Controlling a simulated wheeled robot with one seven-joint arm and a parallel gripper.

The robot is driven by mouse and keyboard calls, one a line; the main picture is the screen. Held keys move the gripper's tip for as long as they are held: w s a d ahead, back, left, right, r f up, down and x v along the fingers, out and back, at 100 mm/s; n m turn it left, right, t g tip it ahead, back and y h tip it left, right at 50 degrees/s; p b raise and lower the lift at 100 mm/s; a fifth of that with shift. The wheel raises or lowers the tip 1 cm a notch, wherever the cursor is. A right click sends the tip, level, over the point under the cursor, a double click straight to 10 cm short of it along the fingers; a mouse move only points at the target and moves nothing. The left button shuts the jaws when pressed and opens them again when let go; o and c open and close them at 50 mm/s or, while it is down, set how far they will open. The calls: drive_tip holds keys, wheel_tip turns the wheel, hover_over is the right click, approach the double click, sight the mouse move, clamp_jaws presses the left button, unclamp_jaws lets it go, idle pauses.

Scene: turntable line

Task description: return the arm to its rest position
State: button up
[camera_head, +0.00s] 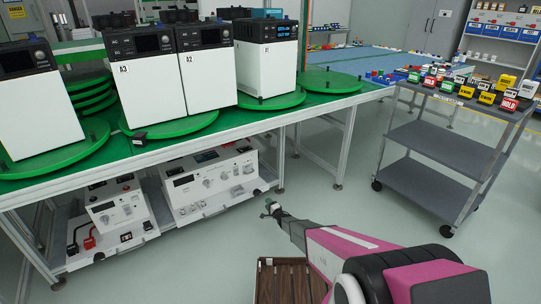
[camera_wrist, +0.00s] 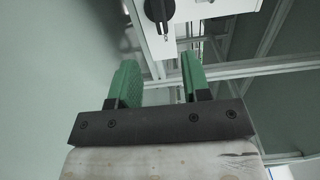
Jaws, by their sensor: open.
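My gripper (camera_head: 272,207) is at the end of my pink and black arm, low in front of the bench in the head view. In the wrist view its two green fingers (camera_wrist: 156,82) stand apart with nothing between them. Beyond the fingertips are a white panel with a black knob (camera_wrist: 159,10) and part of a metal frame. The gripper appears apart from the bench and the units under it. The fingers look small in the head view.
A green-topped bench (camera_head: 215,133) carries white and black units (camera_head: 207,80) on green turntables (camera_head: 265,101). White instruments (camera_head: 211,183) sit on its lower shelf. A grey cart (camera_head: 440,152) with coloured signs stands at right. A brown slatted crate (camera_head: 284,282) is below my arm. Floor between bench and cart is clear.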

drive_tip(key=s+d+r+n+g+h, duration=0.25)
drive_tip(key=s+d+r+h, duration=0.3)
drive_tip(key=d+r, duration=0.5)
drive_tip(key=s+d+r+n+g+h, duration=0.1)
drive_tip(key=s+d+r+g+h, duration=0.35)
drive_tip(key=r, duration=0.85)
drive_tip(key=s+d+r+n+g, duration=0.2)
drive_tip(key=s+r, duration=0.4)
drive_tip(key=s, duration=0.5)
drive_tip(key=s+d+r+n+g, duration=0.2)
drive_tip(key=s+r, duration=0.3)
drive_tip(key=s, duration=0.6)
drive_tip(key=s+d+r+n+g, duration=0.3)
drive_tip(key=s+r, duration=0.3)
drive_tip(key=s, duration=0.5)
drive_tip(key=shift+s+r+n+g, duration=0.3)
drive_tip(key=shift+s+n+g, duration=0.1)
drive_tip(key=shift+n+g, duration=0.1)
